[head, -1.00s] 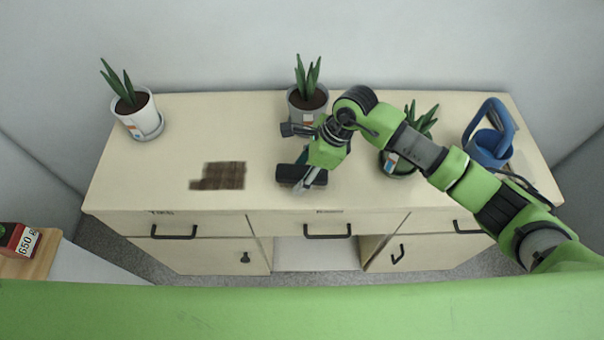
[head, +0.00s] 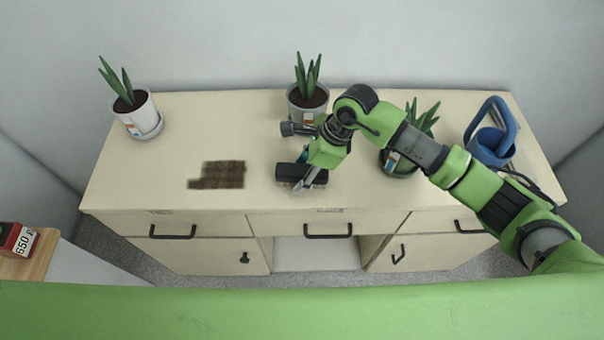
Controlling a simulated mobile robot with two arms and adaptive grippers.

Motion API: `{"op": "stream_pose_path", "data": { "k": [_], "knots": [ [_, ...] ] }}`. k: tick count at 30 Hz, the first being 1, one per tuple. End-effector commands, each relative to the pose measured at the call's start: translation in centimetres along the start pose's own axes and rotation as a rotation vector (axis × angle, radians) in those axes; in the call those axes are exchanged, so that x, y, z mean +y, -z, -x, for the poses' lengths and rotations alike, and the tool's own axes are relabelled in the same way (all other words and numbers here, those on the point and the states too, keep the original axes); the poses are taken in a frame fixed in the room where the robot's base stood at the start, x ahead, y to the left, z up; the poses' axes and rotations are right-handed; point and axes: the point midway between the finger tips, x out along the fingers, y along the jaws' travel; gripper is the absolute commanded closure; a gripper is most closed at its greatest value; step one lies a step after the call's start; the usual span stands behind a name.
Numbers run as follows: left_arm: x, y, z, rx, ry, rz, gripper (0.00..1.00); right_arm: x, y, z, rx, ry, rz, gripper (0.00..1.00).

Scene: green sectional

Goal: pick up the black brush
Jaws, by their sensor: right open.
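The black brush (head: 287,172) lies on the cream cabinet top near its front edge, left of my right forearm. My right gripper (head: 302,186) comes down over the brush from the right, its fingers pointing down and to the left. It is open, and its fingers cross in front of the brush and hide its middle. I cannot tell whether they touch it. My left gripper is not in view.
Potted plants (head: 307,97) stand along the back, one beside my forearm. A blue object (head: 490,145) is at the right. A flat brown patch (head: 222,175) lies left, with clear surface around it.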

Motion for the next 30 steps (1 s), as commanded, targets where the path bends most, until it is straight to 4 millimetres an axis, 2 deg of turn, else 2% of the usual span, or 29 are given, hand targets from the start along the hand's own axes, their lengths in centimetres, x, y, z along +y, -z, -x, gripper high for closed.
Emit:
{"op": "stream_pose_path", "data": {
  "k": [1, 6, 16, 23, 24, 26, 28, 30],
  "knots": [
    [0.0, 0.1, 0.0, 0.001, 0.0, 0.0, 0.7, 0.0, 0.0, 0.0, 0.0, 0.0, 0.0, 0.49],
    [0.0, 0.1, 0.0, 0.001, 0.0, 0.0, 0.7, 0.0, 0.0, 0.0, 0.0, 0.0, 0.0, 0.93],
    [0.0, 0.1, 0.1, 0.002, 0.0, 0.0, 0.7, 0.0, -0.1, 0.1, -0.001, 0.0, 0.0, 0.93],
    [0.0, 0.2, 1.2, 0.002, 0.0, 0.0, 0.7, 0.0, -0.4, 0.8, -0.001, 0.0, 0.0, 0.93],
    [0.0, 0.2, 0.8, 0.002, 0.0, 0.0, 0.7, -0.2, -0.4, 0.8, -0.003, 0.004, 0.002, 0.93],
    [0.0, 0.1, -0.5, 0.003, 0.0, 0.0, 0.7, -0.3, -0.7, 1.6, -0.002, 0.008, 0.006, 0.93],
    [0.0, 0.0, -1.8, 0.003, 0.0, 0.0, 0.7, -0.3, -1.4, 3.1, -0.003, 0.011, 0.009, 0.93],
    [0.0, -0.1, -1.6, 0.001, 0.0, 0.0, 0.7, 1.2, -1.9, 4.7, -0.003, 0.005, 0.007, 0.93]
  ]
}}
